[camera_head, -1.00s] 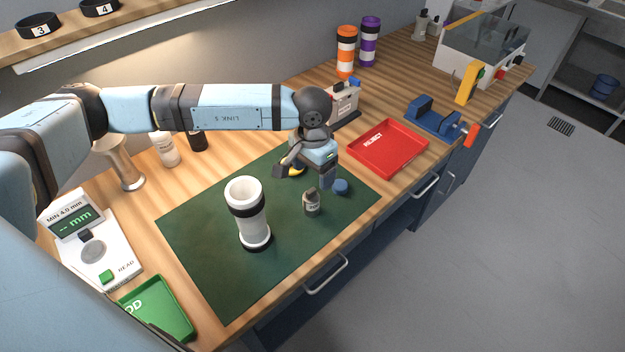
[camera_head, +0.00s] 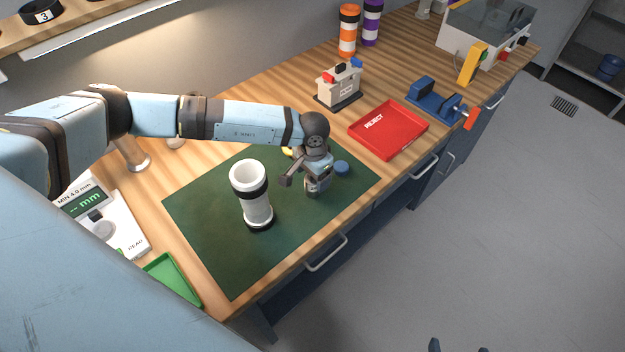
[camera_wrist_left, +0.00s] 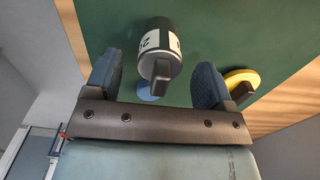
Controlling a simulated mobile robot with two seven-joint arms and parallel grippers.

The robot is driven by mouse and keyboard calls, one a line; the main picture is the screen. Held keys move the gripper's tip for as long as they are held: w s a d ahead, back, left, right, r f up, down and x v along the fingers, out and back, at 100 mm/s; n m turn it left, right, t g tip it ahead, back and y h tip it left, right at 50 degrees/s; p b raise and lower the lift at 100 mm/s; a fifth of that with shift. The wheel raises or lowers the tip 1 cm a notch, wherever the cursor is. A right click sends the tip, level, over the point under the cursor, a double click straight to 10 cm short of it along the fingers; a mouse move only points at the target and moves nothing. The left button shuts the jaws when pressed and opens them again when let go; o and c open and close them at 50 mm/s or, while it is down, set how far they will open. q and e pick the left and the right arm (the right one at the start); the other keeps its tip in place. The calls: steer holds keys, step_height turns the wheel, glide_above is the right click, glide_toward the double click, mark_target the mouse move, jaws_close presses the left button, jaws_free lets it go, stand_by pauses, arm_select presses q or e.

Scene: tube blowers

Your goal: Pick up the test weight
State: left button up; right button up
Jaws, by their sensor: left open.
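The test weight is a small grey cylinder with a white label and a knob. In the head view the weight (camera_head: 318,189) stands on the green mat (camera_head: 205,225), partly covered by my left gripper (camera_head: 303,182). In the left wrist view the weight (camera_wrist_left: 160,52) appears between the two open blue-padded fingers of the left gripper (camera_wrist_left: 157,85), with its knob towards the camera. A gap shows on both sides, and no finger grips it. Two dark tips at the bottom edge of the head view may be my right gripper.
A white tube with black bands (camera_head: 252,195) stands on the mat left of the gripper. A blue disc (camera_head: 342,168) and a yellow piece (camera_wrist_left: 240,80) lie close by. The red reject tray (camera_head: 388,130) is to the right. The mat's front part is clear.

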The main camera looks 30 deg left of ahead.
arm_select(q)
step_height(320, 180, down, 2)
steer(key=shift+f, duration=0.1)
steer(key=c, duration=1.1)
step_height(320, 180, up, 20)
steer(key=b, duration=0.4)
steer(key=shift+r, duration=0.2)
